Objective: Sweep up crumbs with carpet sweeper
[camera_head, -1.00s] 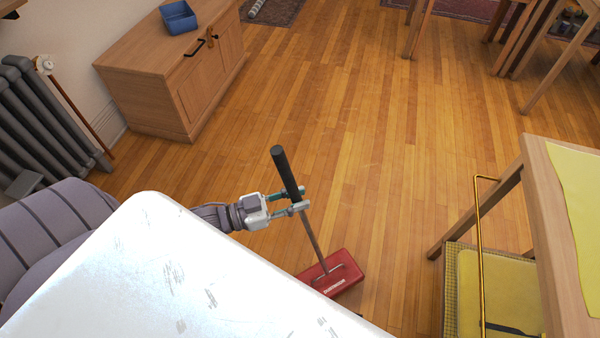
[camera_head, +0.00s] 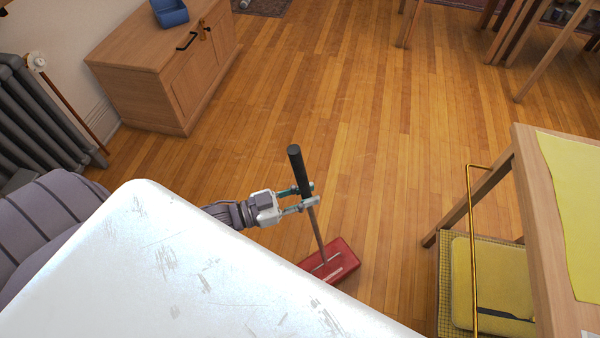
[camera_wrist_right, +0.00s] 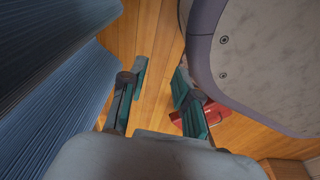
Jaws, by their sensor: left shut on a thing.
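The carpet sweeper has a red head (camera_head: 338,264) flat on the wooden floor and a thin upright shaft with a black grip (camera_head: 298,172), tilted slightly. My left gripper (camera_head: 308,196) is shut on the shaft just below the black grip. Part of the sweeper's head is hidden behind my white body top. My right gripper (camera_wrist_right: 160,92) is open and empty, with its two fingers apart over the floor. A red part of the sweeper (camera_wrist_right: 213,117) shows behind its right finger in the right wrist view. I cannot make out crumbs on the floor.
A wooden cabinet (camera_head: 150,85) with a blue bin (camera_head: 170,13) stands at upper left, near a grey radiator (camera_head: 40,115). A table (camera_head: 535,190) and a yellow-cushioned chair (camera_head: 480,285) are at right. The middle floor (camera_head: 330,90) is clear.

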